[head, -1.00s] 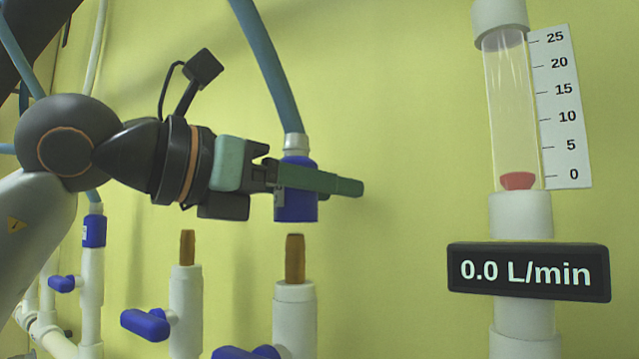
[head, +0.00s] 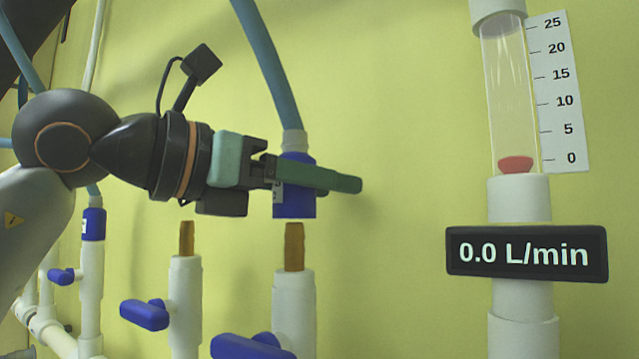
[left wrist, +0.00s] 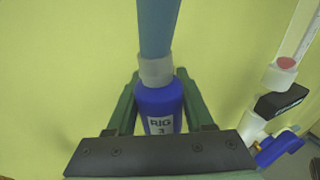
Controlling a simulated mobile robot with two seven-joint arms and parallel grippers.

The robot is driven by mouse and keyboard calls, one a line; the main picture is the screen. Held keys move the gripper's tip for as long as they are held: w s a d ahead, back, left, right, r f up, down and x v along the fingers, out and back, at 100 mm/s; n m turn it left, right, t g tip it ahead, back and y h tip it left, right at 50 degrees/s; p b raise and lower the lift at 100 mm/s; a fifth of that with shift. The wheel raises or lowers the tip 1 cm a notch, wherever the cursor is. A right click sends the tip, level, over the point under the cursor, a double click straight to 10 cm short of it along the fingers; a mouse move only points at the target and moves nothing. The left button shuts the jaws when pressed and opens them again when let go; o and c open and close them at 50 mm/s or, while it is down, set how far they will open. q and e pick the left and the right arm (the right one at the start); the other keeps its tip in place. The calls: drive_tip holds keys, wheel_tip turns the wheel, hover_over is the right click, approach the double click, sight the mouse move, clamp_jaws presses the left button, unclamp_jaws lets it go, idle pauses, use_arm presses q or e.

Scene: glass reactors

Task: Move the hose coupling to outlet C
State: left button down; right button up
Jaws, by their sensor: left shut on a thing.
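The blue hose coupling (head: 294,206) hangs on a blue hose (head: 268,65) and is held by my left gripper (head: 318,178). The green fingers are shut on it from both sides. In the left wrist view the coupling (left wrist: 162,108) carries a label reading "RIG 3". It is just above a brown outlet stub (head: 294,246) on a white pipe, with a small gap between them. Another bare brown stub (head: 187,238) stands to its left. I see no letters on the outlets. My right gripper is not in view.
A second blue coupling (head: 93,224) sits on a white pipe at the left. Blue valve handles (head: 145,315) stick out below the stubs. A flow meter tube (head: 510,100) and a display (head: 527,254) reading 0.0 L/min stand at the right.

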use_arm(q)
drive_tip(key=shift+f+b, duration=2.15)
drive_tip(key=shift+f, duration=0.2)
idle(0.4)
drive_tip(key=shift+c, duration=1)
unclamp_jaws()
drive_tip(key=b, duration=0.3)
approach(302, 230)
drive_tip(key=shift+w+a, duration=0.2)
drive_tip(key=shift+w, duration=0.1)
